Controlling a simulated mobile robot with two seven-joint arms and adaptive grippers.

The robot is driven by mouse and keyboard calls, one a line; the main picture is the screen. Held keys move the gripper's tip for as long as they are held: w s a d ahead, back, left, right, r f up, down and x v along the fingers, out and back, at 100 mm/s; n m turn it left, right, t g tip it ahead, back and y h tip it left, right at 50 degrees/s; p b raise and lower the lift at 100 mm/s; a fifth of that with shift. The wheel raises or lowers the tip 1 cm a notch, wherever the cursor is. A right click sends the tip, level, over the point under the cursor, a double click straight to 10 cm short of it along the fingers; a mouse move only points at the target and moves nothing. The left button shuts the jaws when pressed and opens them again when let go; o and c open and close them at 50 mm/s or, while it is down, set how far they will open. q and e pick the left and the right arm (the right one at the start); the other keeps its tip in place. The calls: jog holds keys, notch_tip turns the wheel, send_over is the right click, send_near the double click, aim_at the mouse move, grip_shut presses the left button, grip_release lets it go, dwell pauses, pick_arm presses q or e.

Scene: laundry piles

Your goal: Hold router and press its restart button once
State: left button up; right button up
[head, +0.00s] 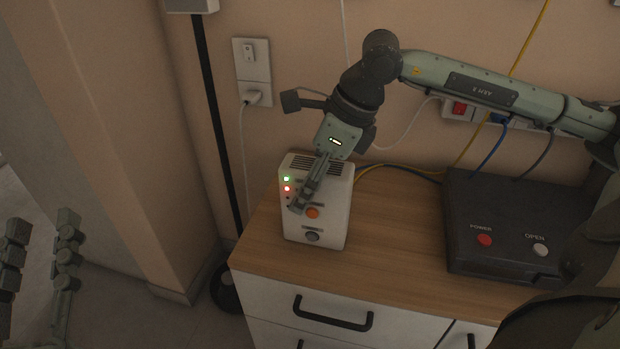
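The router (333,226), a white upright box with a vented top, stands on the wooden cabinet top near its left end. My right gripper (298,206) reaches down over the router. Its fingers look shut together and empty, with the tips in front of the router's face, left of the orange button; contact is unclear. My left gripper (40,258) is open and empty at the bottom left, away from the router.
A black box (475,205) with a red POWER button and a pale OPEN button lies on the cabinet (400,225) at right. Yellow and blue cables run behind. Wall sockets (252,70), a dark pole (210,90) and a wall corner are left of the cabinet.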

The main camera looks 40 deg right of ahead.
jog(key=c, duration=1.5)
pick_arm(q)
grip_shut()
dwell(1.2)
